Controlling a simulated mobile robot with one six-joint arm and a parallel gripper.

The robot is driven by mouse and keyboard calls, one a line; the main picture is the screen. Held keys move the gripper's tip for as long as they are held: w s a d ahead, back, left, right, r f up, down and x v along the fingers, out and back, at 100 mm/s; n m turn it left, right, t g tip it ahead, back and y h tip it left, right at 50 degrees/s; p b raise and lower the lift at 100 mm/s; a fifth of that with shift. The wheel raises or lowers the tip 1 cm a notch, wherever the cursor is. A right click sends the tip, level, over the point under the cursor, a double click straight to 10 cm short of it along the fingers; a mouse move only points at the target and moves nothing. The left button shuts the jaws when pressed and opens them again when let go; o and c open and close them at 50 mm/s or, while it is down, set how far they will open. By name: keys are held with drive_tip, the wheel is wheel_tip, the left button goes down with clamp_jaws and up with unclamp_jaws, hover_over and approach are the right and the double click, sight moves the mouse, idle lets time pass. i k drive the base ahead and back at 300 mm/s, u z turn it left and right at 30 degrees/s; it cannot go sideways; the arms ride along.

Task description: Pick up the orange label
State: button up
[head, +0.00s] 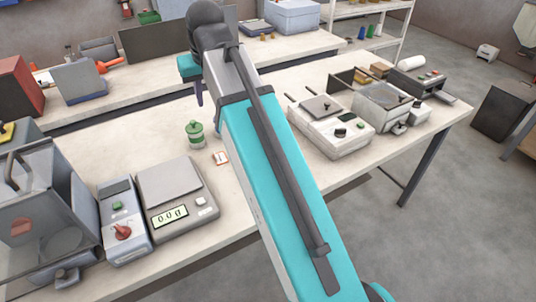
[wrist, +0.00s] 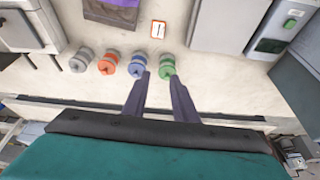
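The orange label (wrist: 158,29) is a small white card with an orange border. It lies flat on the bench top (wrist: 185,95), beyond the row of jars in the wrist view. In the head view the label (head: 220,158) lies just left of my teal arm, near a green jar (head: 195,133). My gripper (wrist: 160,77) is open with nothing between its two fingers. Its fingertips point toward the green jar (wrist: 167,67) and a blue-grey jar (wrist: 138,67), short of the label. In the head view my arm hides part of the bench.
An orange jar (wrist: 108,65) and a grey jar (wrist: 83,63) stand in the same row. A scale (head: 175,195) and a grey device (head: 123,220) stand left of the label. Machines (head: 330,126) stand to its right. Bare bench surrounds the label.

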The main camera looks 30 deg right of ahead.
sight(220, 159)
drive_tip(key=k, duration=1)
